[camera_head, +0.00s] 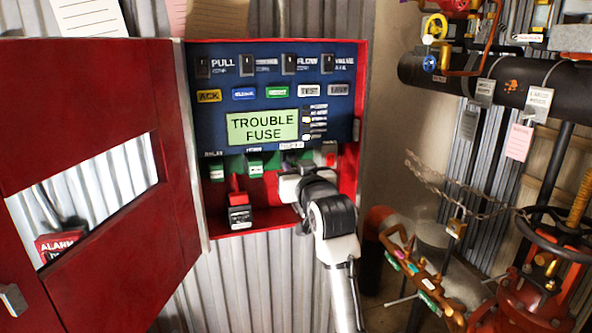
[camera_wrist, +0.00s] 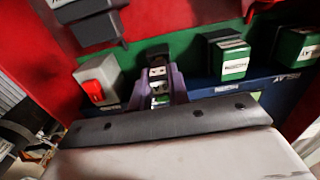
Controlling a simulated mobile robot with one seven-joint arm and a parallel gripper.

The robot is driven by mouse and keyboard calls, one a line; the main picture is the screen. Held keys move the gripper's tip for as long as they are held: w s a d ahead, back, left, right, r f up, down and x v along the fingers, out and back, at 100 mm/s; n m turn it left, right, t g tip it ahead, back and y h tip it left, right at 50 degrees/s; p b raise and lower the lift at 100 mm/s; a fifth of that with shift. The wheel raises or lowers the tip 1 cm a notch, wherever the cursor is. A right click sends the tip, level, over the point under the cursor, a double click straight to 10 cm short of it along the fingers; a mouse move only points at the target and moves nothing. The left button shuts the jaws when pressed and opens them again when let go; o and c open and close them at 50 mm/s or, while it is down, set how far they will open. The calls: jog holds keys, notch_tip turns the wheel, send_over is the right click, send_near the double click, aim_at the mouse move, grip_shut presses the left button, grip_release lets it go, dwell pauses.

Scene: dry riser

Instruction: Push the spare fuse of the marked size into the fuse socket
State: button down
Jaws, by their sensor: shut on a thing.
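My gripper (camera_head: 290,172) is inside the open red panel box, at the lower row of modules below the display. In the wrist view its two purple-grey fingers (camera_wrist: 160,88) are shut on a small piece with pale faces (camera_wrist: 158,86), which appears to be the fuse. Its size marking is not legible. A dark block (camera_wrist: 157,55) lies straight beyond the fingertips, apparently the fuse socket. I cannot tell whether the fuse is in it or only in front of it. The gripper hides this spot in the head view.
The display (camera_head: 262,127) reads TROUBLE FUSE. Green modules (camera_head: 254,166) are left of my gripper; a red-and-white switch (camera_head: 328,157) is to its right. A red-and-black unit (camera_head: 238,208) stands lower left. The open red door (camera_head: 90,220) fills the left; pipes and valves stand right.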

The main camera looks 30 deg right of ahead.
jog(key=shift+w+d, duration=0.15)
jog(key=shift+w, duration=0.5)
jog(key=c, duration=1.3)
grip_release()
jog(key=shift+o, duration=0.2)
jog(key=b+v, duration=0.2)
jog(key=v, duration=1.1)
jog(key=shift+s+b, duration=0.4)
